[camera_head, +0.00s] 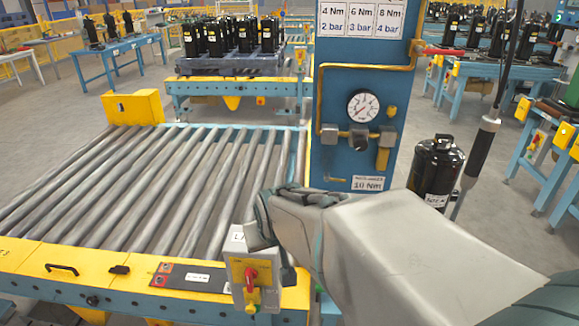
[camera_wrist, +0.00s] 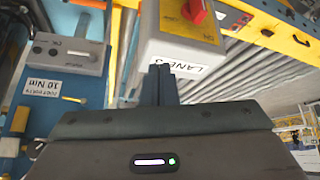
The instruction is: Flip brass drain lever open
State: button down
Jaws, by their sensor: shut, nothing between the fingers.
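The blue panel (camera_head: 340,95) carries a pressure gauge (camera_head: 362,106) with a row of grey and brass fittings under it. A brass-coloured body (camera_head: 385,150) hangs at the right end of that row; I cannot make out a separate drain lever on it. In the wrist view, which is upside down, a brass-coloured piece (camera_wrist: 20,118) shows at the left edge. My gripper (camera_wrist: 172,72) is shut and empty. Its fingertips overlap the edge of the grey LANE 3 switch box (camera_wrist: 180,45); I cannot tell whether they touch. In the head view, my gripper (camera_head: 266,225) is below and left of the fittings.
The switch box also shows in the head view (camera_head: 238,272), with a red knob. A roller conveyor (camera_head: 150,185) lies left. A black compressor (camera_head: 436,170) stands right of the panel.

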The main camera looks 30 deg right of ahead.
jog(key=w+d+f+m+t+h+b, duration=0.2)
jog(key=w+d+f+t+b, duration=0.15)
jog(key=w+d, duration=0.45)
jog(key=w+d+m+t+h+b, duration=0.1)
jog(key=d+m+t+h+b, duration=0.3)
jog(key=d, duration=1.3)
jog(key=t+h+b, duration=0.1)
jog(key=t+h, duration=0.2)
jog(key=shift+w+d+r+b, duration=0.25)
jog(key=shift+d+b, duration=0.05)
jog(key=shift+d, duration=0.05)
jog(key=r, duration=0.1)
send_over(340, 180)
jog(key=s, duration=0.1)
jog(key=f, duration=0.1)
jog(key=a+f, duration=0.1)
jog(key=f, duration=0.1)
jog(key=shift+s+a+f+p, duration=0.1)
jog(key=shift+s+f+p, duration=0.1)
jog(key=shift+f+p, duration=0.1)
